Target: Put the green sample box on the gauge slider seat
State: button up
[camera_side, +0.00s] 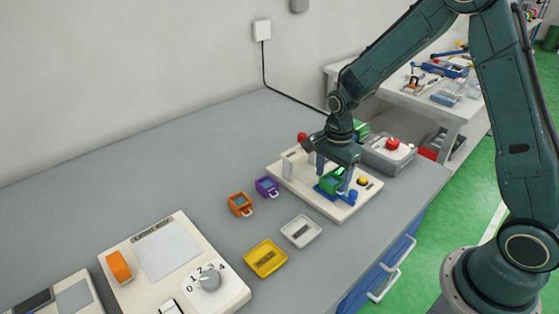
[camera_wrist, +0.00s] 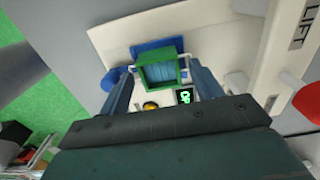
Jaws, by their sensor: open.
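The green sample box (camera_side: 331,182) sits on or just over the blue gauge slider seat (camera_side: 334,197) on the cream gauge board, below my gripper (camera_side: 335,174). In the wrist view the box (camera_wrist: 160,84) shows as a green frame with a ribbed blue inside, and the blue seat (camera_wrist: 150,47) sticks out beyond it. My gripper (camera_wrist: 162,88) is open, with one finger on each side of the box. The box looks level. I cannot tell whether the fingers touch it, and its underside is hidden.
A blue knob (camera_side: 352,197) and a yellow button (camera_side: 363,181) are close by on the board. Orange (camera_side: 240,204) and purple (camera_side: 267,186) boxes and white (camera_side: 301,231) and yellow (camera_side: 265,258) trays lie left and in front.

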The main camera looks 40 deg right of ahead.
aim_at(333, 180)
notch_tip(333, 180, up, 12)
jog(key=shift+r, duration=0.15)
dwell(0.6)
dwell(0.5)
jog(key=s+a+r+n+t, duration=0.1)
jog(key=s+r+n+t, duration=0.1)
jog(key=s+r+n, duration=0.3)
jog(key=s+a+r+n+t, duration=0.2)
jog(key=s+r+n, duration=0.3)
jog(key=s+n, duration=0.8)
jog(key=s+t, duration=0.1)
jog(key=s, duration=0.3)
jog(key=shift+r+t, duration=0.2)
jog(key=shift+t, duration=0.1)
